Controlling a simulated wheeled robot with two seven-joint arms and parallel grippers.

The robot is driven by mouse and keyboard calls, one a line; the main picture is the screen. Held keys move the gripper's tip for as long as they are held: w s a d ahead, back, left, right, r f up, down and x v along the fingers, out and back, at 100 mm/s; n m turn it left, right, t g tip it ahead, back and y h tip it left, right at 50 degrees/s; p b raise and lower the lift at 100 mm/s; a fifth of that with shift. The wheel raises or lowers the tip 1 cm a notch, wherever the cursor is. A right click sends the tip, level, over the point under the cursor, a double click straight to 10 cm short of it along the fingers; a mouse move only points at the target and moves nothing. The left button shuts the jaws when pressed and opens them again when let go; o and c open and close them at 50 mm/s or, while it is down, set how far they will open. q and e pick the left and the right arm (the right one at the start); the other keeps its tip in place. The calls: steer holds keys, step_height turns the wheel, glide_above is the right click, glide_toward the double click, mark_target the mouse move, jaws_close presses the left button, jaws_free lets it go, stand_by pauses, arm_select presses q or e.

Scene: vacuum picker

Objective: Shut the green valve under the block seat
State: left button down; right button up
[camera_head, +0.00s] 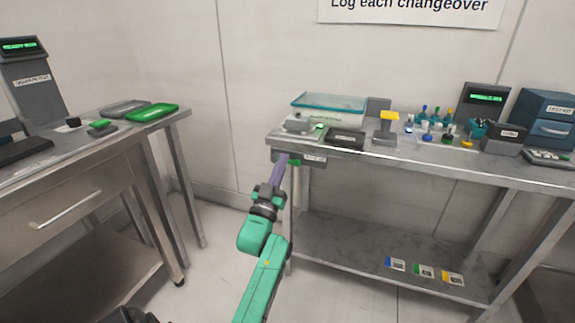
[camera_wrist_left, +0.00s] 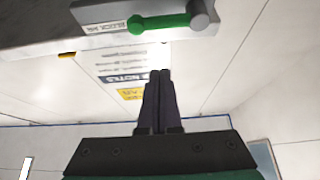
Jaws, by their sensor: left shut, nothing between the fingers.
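The green valve (camera_head: 294,162) sits under the front left corner of the right-hand bench, beside a small label plate. In the left wrist view its green lever (camera_wrist_left: 162,21) lies roughly crosswise, with a grey round knob (camera_wrist_left: 201,20) at its right end and a label reading "BLOCK" at its left. My left gripper (camera_head: 281,160) is just left of the valve in the head view, its dark fingers pointing up. In the wrist view the left gripper (camera_wrist_left: 160,72) is shut and empty, its tips below the lever in the picture with a gap between. My right gripper is out of view.
On the right-hand bench (camera_head: 430,160) stand a teal-rimmed bin (camera_head: 328,107), a dark block (camera_head: 345,139), a yellow-topped stand (camera_head: 389,125) and several small coloured pieces. A lower shelf (camera_head: 350,250) holds coloured cards. A left bench (camera_head: 90,165) carries a green tray (camera_head: 152,112). Floor between is clear.

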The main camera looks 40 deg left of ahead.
arm_select(q)
steer(key=w+f, duration=0.1)
steer(key=w, duration=0.1)
steer(key=w+a+f+b, duration=0.1)
steer(key=shift+w+a, duration=0.15)
steer(key=shift+w, duration=0.2)
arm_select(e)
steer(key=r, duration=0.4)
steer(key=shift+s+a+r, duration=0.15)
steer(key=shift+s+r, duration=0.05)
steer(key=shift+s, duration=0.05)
arm_select(q)
steer(key=shift+f+m+h+b, duration=0.35)
steer(key=shift+m+h, duration=0.25)
steer(key=shift+m, duration=0.3)
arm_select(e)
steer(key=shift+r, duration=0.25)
